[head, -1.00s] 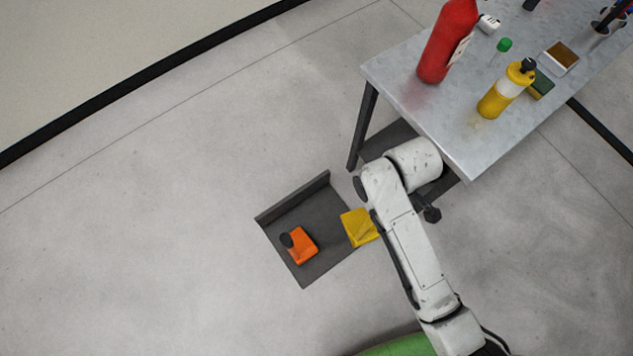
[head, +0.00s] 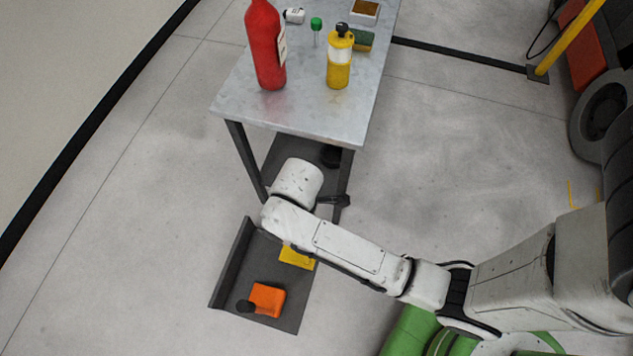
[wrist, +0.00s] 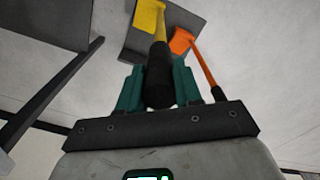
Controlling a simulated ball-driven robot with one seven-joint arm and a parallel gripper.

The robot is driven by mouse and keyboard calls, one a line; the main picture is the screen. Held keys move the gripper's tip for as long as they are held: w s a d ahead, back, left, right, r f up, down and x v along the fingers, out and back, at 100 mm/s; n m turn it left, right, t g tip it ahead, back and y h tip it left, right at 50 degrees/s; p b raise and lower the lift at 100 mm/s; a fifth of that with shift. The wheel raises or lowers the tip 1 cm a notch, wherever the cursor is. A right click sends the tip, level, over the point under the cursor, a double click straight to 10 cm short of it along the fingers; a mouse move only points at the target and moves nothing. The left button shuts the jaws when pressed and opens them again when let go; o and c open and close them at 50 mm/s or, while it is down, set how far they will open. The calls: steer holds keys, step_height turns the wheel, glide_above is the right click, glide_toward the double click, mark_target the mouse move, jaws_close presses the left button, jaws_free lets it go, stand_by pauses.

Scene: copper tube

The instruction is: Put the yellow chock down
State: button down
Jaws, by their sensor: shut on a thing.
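The yellow chock (head: 298,256) shows in the head view at the far right part of a dark tray, partly hidden by my arm. In the wrist view, the yellow chock (wrist: 150,18) is at the top, with its black handle grip (wrist: 160,82) reaching back to me. My gripper (wrist: 158,72) is shut on that handle, with a green finger on each side. The gripper's fingers are hidden in the head view. I cannot tell whether the chock touches the tray.
The dark tray (head: 232,275) lies on the floor with a raised left wall. An orange chock (head: 266,297) with a black-tipped handle sits in its near part. A metal table (head: 235,98) stands behind, holding a red bottle (head: 266,50) and a yellow bottle (head: 339,65). Floor at left is clear.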

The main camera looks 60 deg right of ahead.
steer(key=w+a+f+b, duration=0.2)
steer(key=w+a+f, duration=0.2)
steer(key=w+f, duration=0.4)
steer(key=shift+a+f, duration=0.25)
steer(key=shift+f, duration=1.15)
steer(key=c, duration=0.8)
jaws_free()
steer(key=shift+s+f, duration=0.1)
step_height(320, 180, up, 12)
steer(key=shift+r+p, duration=0.1)
steer(key=shift+p, duration=0.75)
